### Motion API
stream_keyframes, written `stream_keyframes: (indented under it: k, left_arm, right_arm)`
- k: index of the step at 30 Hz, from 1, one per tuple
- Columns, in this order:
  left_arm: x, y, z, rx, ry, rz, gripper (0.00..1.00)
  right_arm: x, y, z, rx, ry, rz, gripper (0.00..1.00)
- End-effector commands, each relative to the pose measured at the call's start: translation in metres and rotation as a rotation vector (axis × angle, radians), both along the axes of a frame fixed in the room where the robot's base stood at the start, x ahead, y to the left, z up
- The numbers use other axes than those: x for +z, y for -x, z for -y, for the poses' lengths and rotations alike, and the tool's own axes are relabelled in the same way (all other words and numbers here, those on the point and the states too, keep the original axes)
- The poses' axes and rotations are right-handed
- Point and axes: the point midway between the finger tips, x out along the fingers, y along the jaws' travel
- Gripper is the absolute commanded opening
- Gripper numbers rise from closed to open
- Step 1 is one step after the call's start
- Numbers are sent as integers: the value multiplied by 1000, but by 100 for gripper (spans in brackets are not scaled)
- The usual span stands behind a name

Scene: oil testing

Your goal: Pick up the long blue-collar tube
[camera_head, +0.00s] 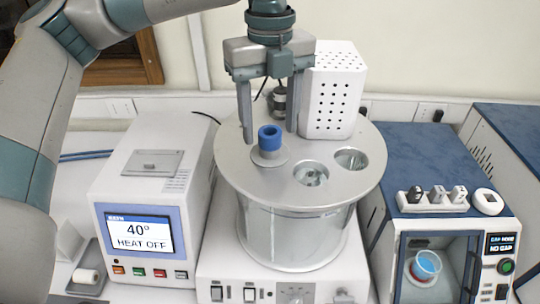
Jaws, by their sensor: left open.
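The blue-collar tube shows as a blue cap-like collar (269,140) with a pale flange below it. It stands upright in the round metal lid (235,158) of the clear bath. Its lower part is hidden under the lid and hard to make out through the bath wall. My left gripper (270,134) points down from above, with its fingers open to the left and right of the collar. Gaps show between the fingers and the collar. My right gripper is not in view.
Two open holes (311,173) (351,159) are in the lid. A perforated white box (335,90) stands close behind on the right. A heater unit with a screen (134,231) is at left. A blue-topped tester (410,160) stands at right.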

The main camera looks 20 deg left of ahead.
Motion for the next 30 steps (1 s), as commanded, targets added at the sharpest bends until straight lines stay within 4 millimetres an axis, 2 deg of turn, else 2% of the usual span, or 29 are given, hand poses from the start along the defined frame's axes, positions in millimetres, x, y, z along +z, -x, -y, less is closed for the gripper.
stream_keyframes:
  k: [1, 7, 21, 22, 23, 28, 29, 30]
  left_arm:
    - [-3, 0, 0, 0, 0, -3, 55]
    - [-20, 0, 0, 0, 1, -1, 55]
    - [-22, 0, 0, 0, 1, 1, 55]
    - [-22, 0, 0, 0, 1, 1, 52]
    - [-22, 0, 0, 0, 1, 1, 45]
    - [-22, 0, 0, 0, 1, 1, 4]
    - [-22, 0, 0, 0, 1, 1, 0]
    - [-22, 0, 0, 0, 1, 1, 0]
  right_arm:
    - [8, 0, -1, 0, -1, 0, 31]
    - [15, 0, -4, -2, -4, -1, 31]
    - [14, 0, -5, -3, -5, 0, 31]
    - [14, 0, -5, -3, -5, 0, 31]
    - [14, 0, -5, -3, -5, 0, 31]
    - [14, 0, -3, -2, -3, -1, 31]
    - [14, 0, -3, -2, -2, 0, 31]
    - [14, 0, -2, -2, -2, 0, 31]
